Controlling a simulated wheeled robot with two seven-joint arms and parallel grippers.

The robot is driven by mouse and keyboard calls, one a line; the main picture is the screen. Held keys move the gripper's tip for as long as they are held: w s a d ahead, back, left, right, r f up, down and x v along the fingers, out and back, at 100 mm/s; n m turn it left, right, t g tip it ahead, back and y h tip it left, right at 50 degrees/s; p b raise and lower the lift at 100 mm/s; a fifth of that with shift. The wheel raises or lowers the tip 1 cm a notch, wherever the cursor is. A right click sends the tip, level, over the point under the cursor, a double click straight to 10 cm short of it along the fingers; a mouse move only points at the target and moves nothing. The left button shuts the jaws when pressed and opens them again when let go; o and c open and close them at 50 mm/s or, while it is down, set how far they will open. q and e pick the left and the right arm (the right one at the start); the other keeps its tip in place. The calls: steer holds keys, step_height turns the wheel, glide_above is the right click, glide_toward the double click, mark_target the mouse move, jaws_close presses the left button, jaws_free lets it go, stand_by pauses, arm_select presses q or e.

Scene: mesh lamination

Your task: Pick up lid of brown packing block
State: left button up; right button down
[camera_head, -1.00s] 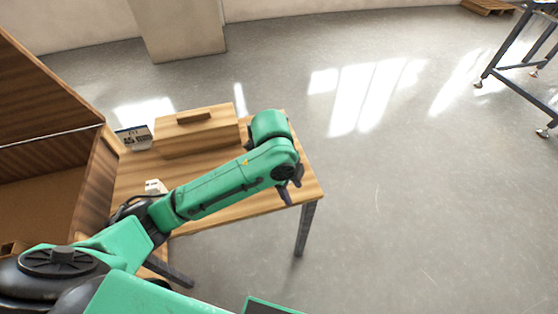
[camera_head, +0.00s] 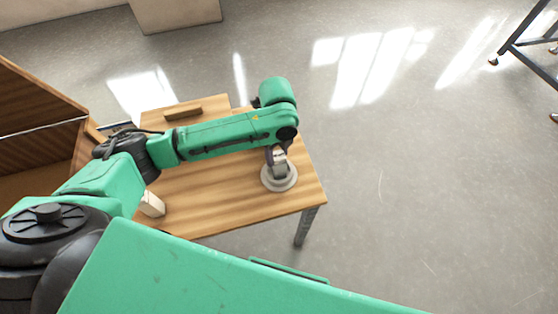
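The brown packing block is a wooden box at the back left of the table. Its lid (camera_head: 185,103) has a bar handle (camera_head: 183,112) on top. My arm hides most of the front of the block. My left gripper (camera_head: 277,158) points down over the right part of the table, well to the right of the lid. It is just above or at a round grey-white object (camera_head: 279,179). Its fingers are too small and covered to show whether they are open or touching that object. My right gripper is out of view.
The wooden table (camera_head: 225,205) has bare room in its middle and front. A small white object (camera_head: 151,204) lies at its left. A large open wooden box (camera_head: 40,105) stands at the far left. Open floor (camera_head: 420,210) lies to the right.

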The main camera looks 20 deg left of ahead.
mark_target(279, 167)
arm_select(q)
steer(key=f, duration=0.3)
steer(key=shift+w, duration=0.25)
step_height(279, 167, down, 4)
steer(key=shift+d+f+p, duration=0.15)
steer(key=shift+f+p, duration=0.05)
steer(key=shift+p, duration=0.35)
steer(key=shift+f, duration=0.35)
jaws_close()
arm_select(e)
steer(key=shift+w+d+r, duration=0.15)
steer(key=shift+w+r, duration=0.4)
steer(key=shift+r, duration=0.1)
